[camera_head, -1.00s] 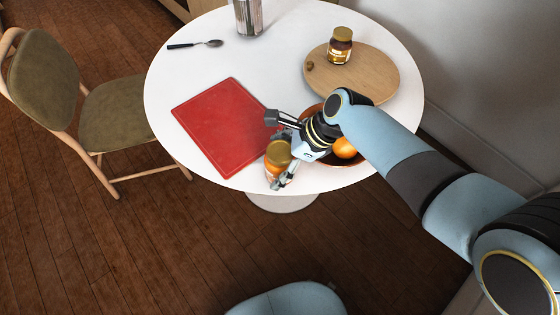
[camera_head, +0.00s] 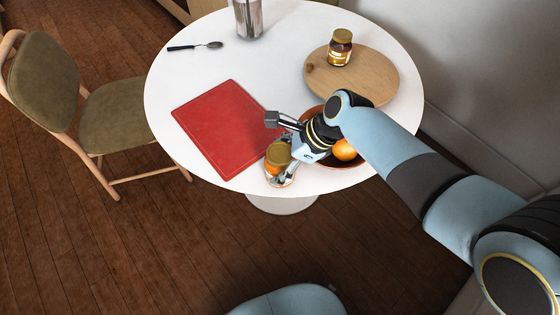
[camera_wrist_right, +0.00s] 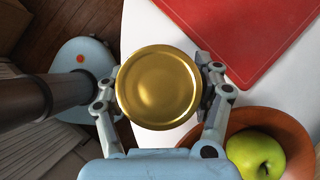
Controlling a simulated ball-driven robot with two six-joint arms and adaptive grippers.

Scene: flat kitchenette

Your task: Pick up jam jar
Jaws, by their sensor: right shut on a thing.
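The jam jar (camera_head: 277,158), with a gold lid and orange-brown contents, is near the front edge of the round white table. My right gripper (camera_head: 281,164) is shut on it, with the fingers around its sides. In the right wrist view the round gold lid (camera_wrist_right: 158,87) sits between the two fingers of the right gripper (camera_wrist_right: 161,88), and the jar's body is hidden under the lid. I cannot tell whether the jar's base touches the table. My left gripper is not in view.
A red board (camera_head: 222,128) lies left of the jar. A brown bowl (camera_wrist_right: 292,128) with a green apple (camera_wrist_right: 256,156) and an orange (camera_head: 344,150) is close on the right.

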